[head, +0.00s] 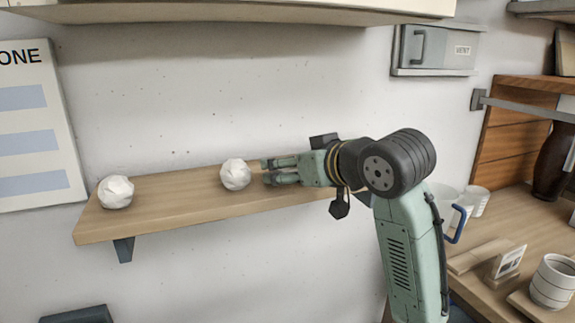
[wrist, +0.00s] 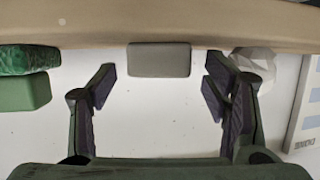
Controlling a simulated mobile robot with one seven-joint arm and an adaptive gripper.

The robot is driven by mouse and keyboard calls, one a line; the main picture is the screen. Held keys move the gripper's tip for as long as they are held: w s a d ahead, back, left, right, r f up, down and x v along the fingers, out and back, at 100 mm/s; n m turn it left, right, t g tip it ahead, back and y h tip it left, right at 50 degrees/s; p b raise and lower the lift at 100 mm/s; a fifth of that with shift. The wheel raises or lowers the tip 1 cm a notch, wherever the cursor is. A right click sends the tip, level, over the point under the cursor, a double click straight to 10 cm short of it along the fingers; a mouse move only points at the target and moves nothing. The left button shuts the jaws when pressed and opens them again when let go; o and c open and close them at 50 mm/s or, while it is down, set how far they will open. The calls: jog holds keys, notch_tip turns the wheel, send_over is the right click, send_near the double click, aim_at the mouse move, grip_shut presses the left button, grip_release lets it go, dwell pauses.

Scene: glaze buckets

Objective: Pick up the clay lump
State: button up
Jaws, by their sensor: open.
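Two white, faceted lumps rest on the wooden shelf in the head view. One lump (head: 235,174) is near the middle, just left of my gripper (head: 265,171); the other lump (head: 116,192) is near the left end. My gripper points left over the shelf, its fingers apart and nothing seen between them. In the wrist view my gripper (wrist: 160,82) is spread wide. A white lump (wrist: 257,62) shows beyond the right finger, partly hidden by it; I cannot tell which of the two it is.
The wooden shelf (head: 165,203) hangs on a white wall under a cabinet (head: 230,12). A poster (head: 35,120) hangs at the left. The wrist view shows a grey block (wrist: 159,60) and a green object (wrist: 27,90). Mugs and a striped cup (head: 552,283) stand on a right-hand counter.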

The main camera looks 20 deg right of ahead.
jog(key=shift+w, duration=0.15)
jog(key=c, duration=1.3)
